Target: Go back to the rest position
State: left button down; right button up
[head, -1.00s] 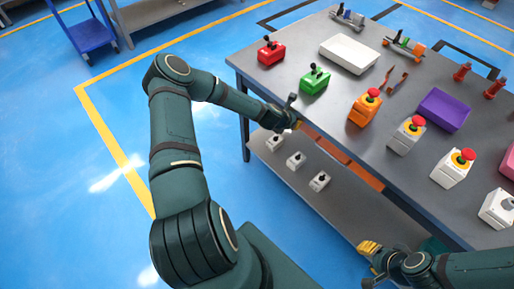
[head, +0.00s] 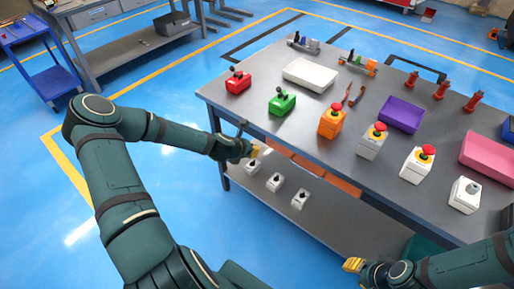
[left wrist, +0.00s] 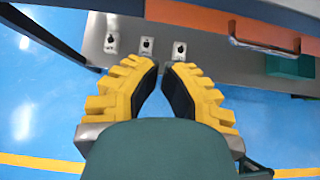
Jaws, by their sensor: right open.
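In the head view my left gripper (head: 254,151) is just outside the table's front edge, above the lower shelf. In the left wrist view its yellow fingers (left wrist: 162,66) lean together with a narrow gap at the tips and nothing between them. Whether this is open or shut is unclear. My right gripper (head: 353,265) is low at the bottom of the head view, in front of the table. It is open, with one yellow finger showing clearly and no object seen in it.
The grey table (head: 300,140) carries a red box (head: 238,83), a green box (head: 282,103), an orange button box (head: 331,123), a white tray (head: 311,75), a purple bin (head: 401,115) and a pink bin (head: 490,158). White switches (head: 275,182) stand on the lower shelf. Blue floor at left is open.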

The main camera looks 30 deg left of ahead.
pick_arm(q)
jog(key=shift+s+r, duration=0.35)
jog(key=shift+s, duration=0.05)
jog(key=s+d+f+m+g+h, duration=0.2)
jog(key=d+m, duration=0.5)
jog(key=d, duration=0.2)
jog(key=s+d+f+m+g+h, duration=0.1)
jog(key=s+d+m, duration=0.2)
jog(key=d+m, duration=0.5)
jog(key=s+d+f+m+g, duration=0.1)
jog(key=s+d+m+g, duration=0.3)
jog(key=s+d+m, duration=0.6)
jog(key=s+m, duration=0.3)
jog(key=m, duration=0.5)
jog(key=shift+d, duration=0.3)
jog(key=shift+s, duration=0.1)
